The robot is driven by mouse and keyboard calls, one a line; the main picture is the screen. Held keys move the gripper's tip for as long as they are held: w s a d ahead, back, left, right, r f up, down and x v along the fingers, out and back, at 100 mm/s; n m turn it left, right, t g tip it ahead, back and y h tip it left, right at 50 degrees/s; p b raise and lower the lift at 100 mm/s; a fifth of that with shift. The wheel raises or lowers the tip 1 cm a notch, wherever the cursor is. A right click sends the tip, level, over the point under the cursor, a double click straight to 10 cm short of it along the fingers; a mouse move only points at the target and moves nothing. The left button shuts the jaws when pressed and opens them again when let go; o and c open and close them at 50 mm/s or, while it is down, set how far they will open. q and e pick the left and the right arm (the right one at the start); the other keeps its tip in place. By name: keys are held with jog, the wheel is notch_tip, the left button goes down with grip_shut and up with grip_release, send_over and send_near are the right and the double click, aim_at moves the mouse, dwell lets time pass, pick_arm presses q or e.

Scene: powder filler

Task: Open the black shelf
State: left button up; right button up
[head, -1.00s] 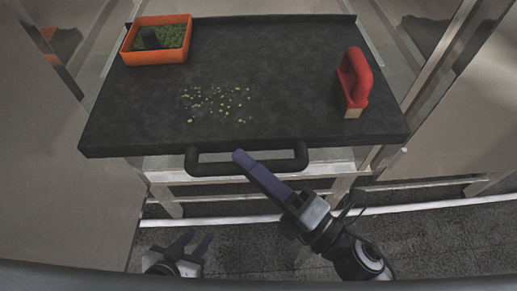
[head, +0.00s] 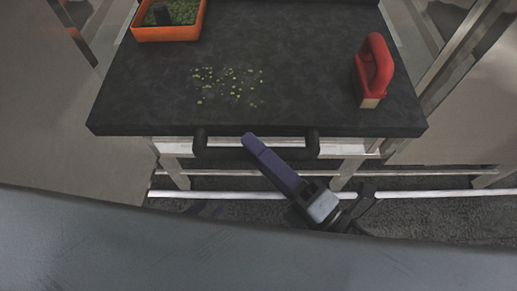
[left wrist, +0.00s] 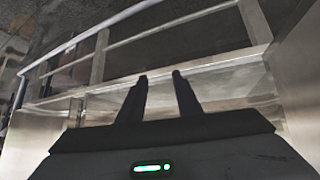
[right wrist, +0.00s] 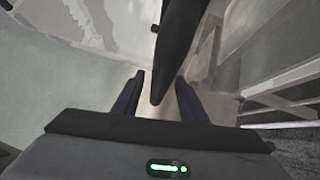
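The black shelf (head: 300,95) is a dark flat top with a black bar handle (head: 220,150) along its front edge. My right gripper (head: 248,138) is at the middle of the handle, with one purple finger showing over the bar. In the right wrist view, its fingers (right wrist: 158,90) stand apart, one on each side of the black bar (right wrist: 172,55), with a visible gap on the left. My left gripper is mostly hidden in the head view by a grey surface. In the left wrist view, its fingers (left wrist: 160,78) are apart and empty.
On the shelf are an orange box (head: 165,34) of green granules at the back left, scattered yellow-green granules (head: 228,85) in the middle, and a red-handled brush (head: 375,68) at the right. White frame bars (head: 300,195) run below the shelf.

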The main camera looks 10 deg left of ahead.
dwell(0.3)
